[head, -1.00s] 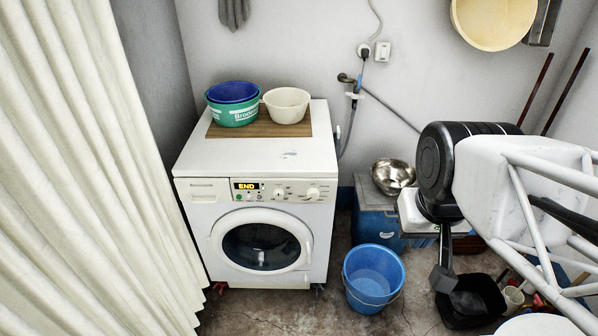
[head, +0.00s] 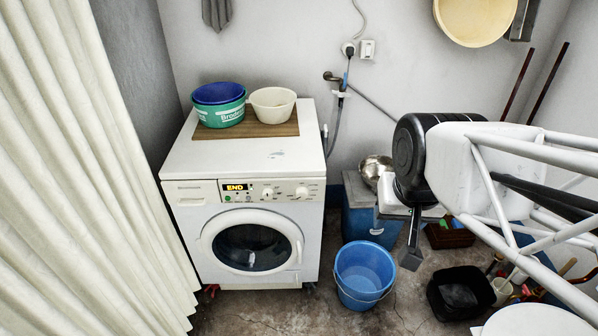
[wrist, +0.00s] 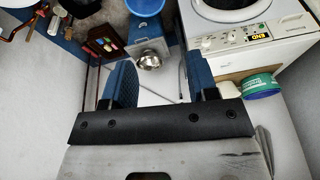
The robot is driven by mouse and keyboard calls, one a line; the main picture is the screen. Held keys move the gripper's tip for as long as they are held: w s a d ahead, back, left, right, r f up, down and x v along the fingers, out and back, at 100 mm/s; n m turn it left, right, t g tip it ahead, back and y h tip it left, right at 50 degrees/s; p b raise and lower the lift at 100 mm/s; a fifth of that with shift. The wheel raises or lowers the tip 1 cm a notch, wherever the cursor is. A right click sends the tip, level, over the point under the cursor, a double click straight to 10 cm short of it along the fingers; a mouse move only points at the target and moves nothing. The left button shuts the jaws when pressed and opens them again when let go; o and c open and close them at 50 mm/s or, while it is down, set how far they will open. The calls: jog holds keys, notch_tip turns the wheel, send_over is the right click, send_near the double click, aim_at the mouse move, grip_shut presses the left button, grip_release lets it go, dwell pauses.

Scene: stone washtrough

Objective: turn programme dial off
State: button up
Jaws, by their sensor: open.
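The white washing machine (head: 243,235) faces me with its door shut. Its panel has a lit display (head: 236,187) reading END and two round knobs, a middle one (head: 267,192) and a right one (head: 302,192). I cannot tell which is the programme dial or read its marks. In the wrist view the panel appears upside down at upper right, with both knobs showing, one of them (wrist: 232,37) nearer the middle. My gripper (wrist: 160,85) is open and empty, its blue pads apart. In the head view it is right of the machine, clear of the panel.
A blue bucket (head: 364,270) stands on the floor right of the machine. Behind it are a blue box (head: 366,222) and a metal bowl (head: 374,170). Basins (head: 218,105) sit on the machine's top. A cream curtain (head: 75,180) hangs at left. Floor before the machine is clear.

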jog(key=o, duration=0.3)
jog(key=w+a+f+m+t, duration=0.2)
jog(key=w+m, duration=0.1)
jog(key=w, duration=0.6)
jog(key=w+a+f+m+t+y, duration=0.1)
jog(key=w+a+f+m+t, duration=0.1)
jog(key=w, duration=0.7)
jog(key=shift+w+a+f+m, duration=0.25)
jog(key=shift+f+m, duration=0.5)
jog(key=shift+m, duration=0.45)
jog(key=w+a+f+m+t, duration=0.4)
jog(key=w+f+m, duration=0.4)
jog(key=w, duration=0.4)
jog(key=w+a+f+m+t, duration=0.2)
jog(key=w+f+m, duration=0.1)
jog(key=f, duration=0.3)
jog(key=w+a+f+m+t, duration=0.1)
jog(key=w+a+f+m, duration=0.1)
jog(key=w+f+m, duration=0.3)
jog(key=m+t+h, duration=0.1)
jog(key=m+t, duration=0.3)
jog(key=m, duration=0.1)
send_near(301, 196)
jog(key=shift+w+d+r, duration=0.1)
jog(key=shift+w+r, duration=0.05)
jog(key=shift+w, duration=0.45)
jog(key=shift+w, duration=0.15)
jog(key=shift+w, duration=3.8)
jog(key=c, duration=0.9)
